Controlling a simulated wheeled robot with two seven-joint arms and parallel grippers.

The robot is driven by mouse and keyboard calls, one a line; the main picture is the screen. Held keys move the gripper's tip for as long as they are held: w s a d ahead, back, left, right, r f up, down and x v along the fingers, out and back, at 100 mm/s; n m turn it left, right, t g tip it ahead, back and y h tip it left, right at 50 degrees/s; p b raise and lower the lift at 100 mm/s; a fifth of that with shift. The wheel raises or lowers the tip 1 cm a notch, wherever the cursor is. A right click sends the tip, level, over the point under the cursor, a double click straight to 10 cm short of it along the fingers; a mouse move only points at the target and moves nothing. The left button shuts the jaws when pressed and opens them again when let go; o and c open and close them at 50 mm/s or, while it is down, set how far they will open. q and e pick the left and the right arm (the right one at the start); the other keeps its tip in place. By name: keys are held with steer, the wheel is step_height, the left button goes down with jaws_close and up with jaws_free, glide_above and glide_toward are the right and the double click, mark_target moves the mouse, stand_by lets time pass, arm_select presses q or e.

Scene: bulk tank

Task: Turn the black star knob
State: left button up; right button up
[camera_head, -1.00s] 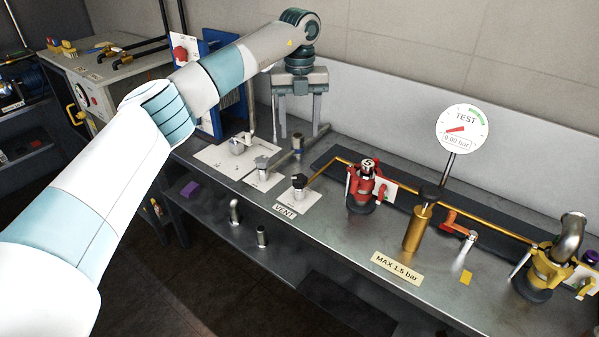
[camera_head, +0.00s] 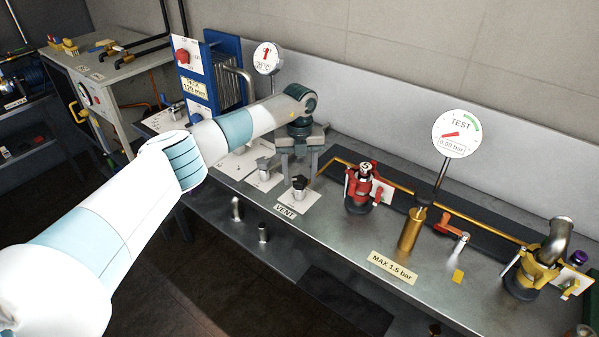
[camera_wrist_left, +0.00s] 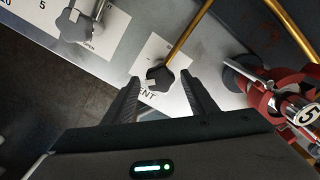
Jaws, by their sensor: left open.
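The black star knob (camera_head: 300,182) stands upright on a small white plate behind the VENT label on the bench. In the left wrist view the black star knob (camera_wrist_left: 160,79) lies between the fingertips in the picture, with bare plate around it. My left gripper (camera_head: 299,170) points down just behind and above the knob, open and empty. In the left wrist view both fingers of my left gripper (camera_wrist_left: 160,88) are spread, one on each side of the knob. I cannot tell whether they reach down to its height. My right gripper is not in view.
A red valve (camera_head: 362,187) stands close to the right of the knob. A grey knob (camera_head: 264,168) on a white plate is to its left. A brass pipe (camera_head: 405,203) runs behind. A brass cylinder (camera_head: 411,231) and test gauge (camera_head: 455,134) stand farther right.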

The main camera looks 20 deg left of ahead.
arm_select(q)
steer(key=shift+f, duration=0.2)
steer(key=c, duration=1.1)
steer(key=shift+o, duration=0.2)
